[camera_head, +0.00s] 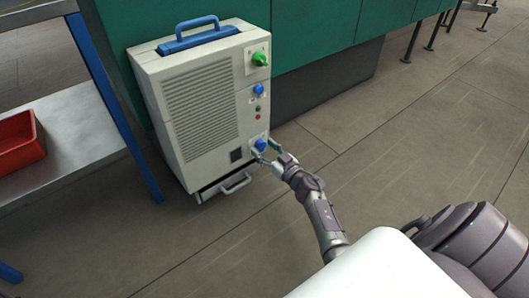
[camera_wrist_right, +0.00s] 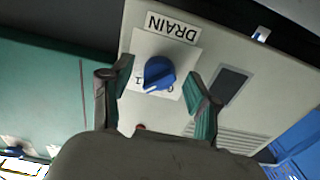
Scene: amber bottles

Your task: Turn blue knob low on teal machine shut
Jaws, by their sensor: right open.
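The blue knob (camera_head: 261,145) sits low on the front of a cream-coloured cabinet (camera_head: 195,105), which stands against the teal machine (camera_head: 315,30). In the right wrist view the blue knob (camera_wrist_right: 159,73) is on a white plate under a DRAIN label (camera_wrist_right: 173,27), with a 1 at its left and a 0 at its lower right. Its pale pointer mark points down and left, near the 1. My right gripper (camera_head: 268,149) is open, with one finger on each side of the knob; contact is not clear. My left gripper is not in view.
A drawer handle (camera_head: 236,184) juts out below. A bench with a red bin (camera_head: 20,142) and a blue leg stands left.

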